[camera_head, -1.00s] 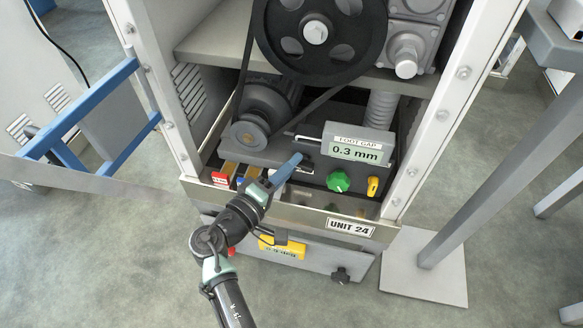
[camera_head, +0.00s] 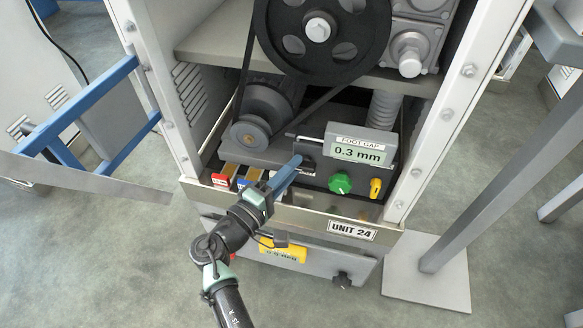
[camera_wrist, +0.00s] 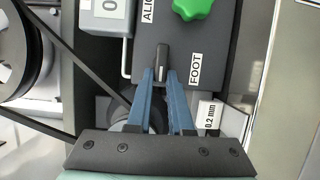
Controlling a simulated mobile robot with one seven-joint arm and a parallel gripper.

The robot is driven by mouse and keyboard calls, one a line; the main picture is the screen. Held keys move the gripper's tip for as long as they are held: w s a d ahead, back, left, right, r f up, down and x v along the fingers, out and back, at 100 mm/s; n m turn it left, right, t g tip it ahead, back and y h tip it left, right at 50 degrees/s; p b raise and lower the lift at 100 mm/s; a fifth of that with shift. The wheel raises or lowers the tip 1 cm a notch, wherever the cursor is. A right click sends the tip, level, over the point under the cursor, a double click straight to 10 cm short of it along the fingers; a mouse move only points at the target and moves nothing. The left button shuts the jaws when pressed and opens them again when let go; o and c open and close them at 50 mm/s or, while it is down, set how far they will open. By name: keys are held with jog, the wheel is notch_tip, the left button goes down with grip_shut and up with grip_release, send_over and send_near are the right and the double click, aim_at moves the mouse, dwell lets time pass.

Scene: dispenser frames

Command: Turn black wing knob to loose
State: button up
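The black wing knob (camera_wrist: 162,62) shows in the wrist view as a narrow upright bar with a pale line, on a dark panel between labels ALIGN and FOOT. My gripper (camera_wrist: 160,76) is open, its two blue fingers pointing at the knob, one on either side of its near end. I cannot tell whether they touch it. In the head view my gripper (camera_head: 296,163) reaches into the front of the machine below the display, and the fingers hide the knob there.
A green knob (camera_head: 341,183) and a yellow knob (camera_head: 375,188) sit to the right. The display (camera_head: 358,154) reads 0.3 mm. Coloured tags, one red (camera_head: 221,180), lie left of my gripper. A metal rail marked UNIT 24 (camera_head: 352,230) runs in front; another black knob (camera_head: 342,280) is below.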

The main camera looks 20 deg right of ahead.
jog(key=o, duration=0.4)
jog(key=p+v, duration=0.3)
jog(key=v, duration=1)
jog(key=shift+f+p, duration=0.1)
jog(key=shift+p, duration=0.25)
